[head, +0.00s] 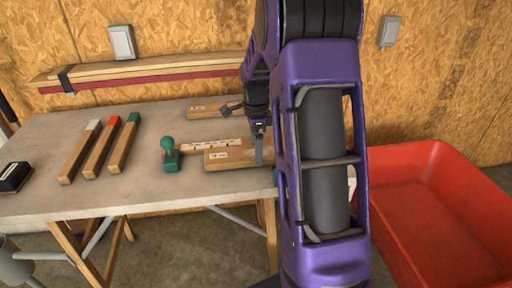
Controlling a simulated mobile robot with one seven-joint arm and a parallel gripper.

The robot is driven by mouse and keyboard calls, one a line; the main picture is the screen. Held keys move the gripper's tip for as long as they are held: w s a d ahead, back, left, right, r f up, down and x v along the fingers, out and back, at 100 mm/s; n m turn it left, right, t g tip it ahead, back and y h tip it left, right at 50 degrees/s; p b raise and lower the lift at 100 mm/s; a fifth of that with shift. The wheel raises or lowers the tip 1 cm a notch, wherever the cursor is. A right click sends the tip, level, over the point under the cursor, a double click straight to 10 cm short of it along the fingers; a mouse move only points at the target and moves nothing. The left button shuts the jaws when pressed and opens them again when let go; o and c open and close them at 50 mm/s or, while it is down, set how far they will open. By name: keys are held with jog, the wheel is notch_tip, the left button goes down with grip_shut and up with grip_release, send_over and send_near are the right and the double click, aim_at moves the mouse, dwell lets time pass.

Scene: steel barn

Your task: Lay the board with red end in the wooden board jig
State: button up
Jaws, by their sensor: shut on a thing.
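The board with red end (103,147) lies on the grey workbench at the left, between a board with white end (81,150) and a board with green end (124,143). A pale wooden block with a white label (226,158) lies near the bench's right end. It may be the board jig, but I cannot tell. My gripper (259,138) is low over this block's right part, beside a grey upright strip. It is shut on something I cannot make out. My arm hides the area to the right.
A green knobbed tool (169,156) stands left of the block, with a measuring strip (208,145) behind. Another labelled wood piece (205,111) lies farther back. A black box (14,177) sits at the left edge. A red tub (436,160) stands right of the workbench (120,195).

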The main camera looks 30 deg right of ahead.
jog(key=shift+f, duration=0.3)
jog(key=o, duration=1.4)
jog(key=shift+o, duration=0.2)
jog(key=shift+r, duration=0.1)
notch_tip(320, 180, up, 17)
jog(key=p, duration=0.3)
jog(key=shift+r, duration=0.2)
